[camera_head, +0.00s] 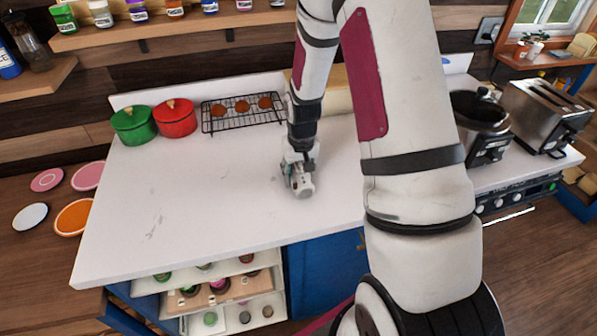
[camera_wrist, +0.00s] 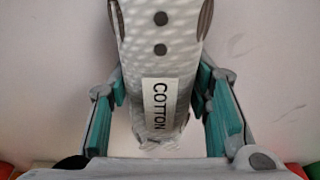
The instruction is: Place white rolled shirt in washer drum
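The white rolled shirt (camera_wrist: 160,65) fills the middle of the wrist view, running down from the top edge. It has a textured white surface, two dark dots and a label reading COTTON. My gripper (camera_wrist: 163,88) has one teal-padded finger on each side of the shirt. The upper pads lie close along its edges, but I cannot tell whether they press on it. In the head view my gripper (camera_head: 298,178) points down, low over the white counter (camera_head: 210,195), and the shirt cannot be clearly told apart there. No washer drum shows in either view.
Green (camera_head: 134,124) and red (camera_head: 175,118) pots and a cooling rack (camera_head: 243,112) stand at the counter's back. A dark cooker (camera_head: 483,122) and a toaster (camera_head: 545,112) stand at right. Open shelves (camera_head: 215,292) and a blue cabinet (camera_head: 326,270) are below. The counter's left part is clear.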

